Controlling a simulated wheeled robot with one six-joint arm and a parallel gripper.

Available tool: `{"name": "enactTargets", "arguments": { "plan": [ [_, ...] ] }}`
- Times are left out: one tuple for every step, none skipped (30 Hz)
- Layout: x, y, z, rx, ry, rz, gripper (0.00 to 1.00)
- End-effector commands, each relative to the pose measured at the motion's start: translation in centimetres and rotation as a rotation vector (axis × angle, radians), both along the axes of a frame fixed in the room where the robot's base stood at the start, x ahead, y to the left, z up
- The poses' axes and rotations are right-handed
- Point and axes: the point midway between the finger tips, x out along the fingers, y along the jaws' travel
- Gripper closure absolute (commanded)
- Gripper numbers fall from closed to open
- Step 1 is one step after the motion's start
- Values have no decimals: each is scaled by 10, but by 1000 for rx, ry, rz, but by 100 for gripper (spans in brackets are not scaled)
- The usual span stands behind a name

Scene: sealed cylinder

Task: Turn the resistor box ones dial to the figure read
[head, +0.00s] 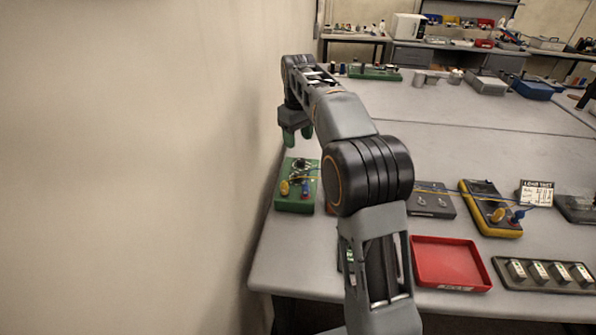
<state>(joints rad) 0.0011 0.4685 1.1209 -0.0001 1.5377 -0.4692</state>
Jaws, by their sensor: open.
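My gripper (297,136) hangs at the left edge of the bench, beside the wall, with its green fingertips pointing down and apart. It is open and I see nothing between the fingers. It shows above and beyond a green board (297,199) that carries a yellow knob, a blue part and wires. A dark grey box (431,200) with two small pale knobs lies right of my arm; I cannot tell whether it is the resistor box. No dial figures are readable. My arm hides part of the bench, including most of a green-marked item (347,262).
A red tray (450,264) and a dark rack (547,274) lie at the front edge. The wall (150,160) is close on the left. The bench middle is clear.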

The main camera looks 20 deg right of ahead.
Motion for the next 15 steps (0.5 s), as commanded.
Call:
{"name": "enactTargets", "arguments": {
  "plan": [
    [0,0,1,-1,0,86,45],
    [0,0,2,-2,1,139,45],
    [0,0,4,-2,1,205,45],
    [-1,0,5,-4,2,252,45],
    [-1,1,6,-4,4,295,45],
    [-1,1,7,-4,6,347,45],
    [-2,1,8,-4,8,381,45],
    [-2,1,8,-4,9,411,45],
    [-3,1,8,-4,11,444,45],
    [-3,1,8,-3,13,465,45],
    [-3,1,7,-3,14,481,45],
    [-3,1,6,-3,16,499,45],
    [-3,1,4,-3,16,507,45],
    [-3,1,1,-3,16,514,45],
    [-3,1,-3,-3,16,519,45]
  ]
}}
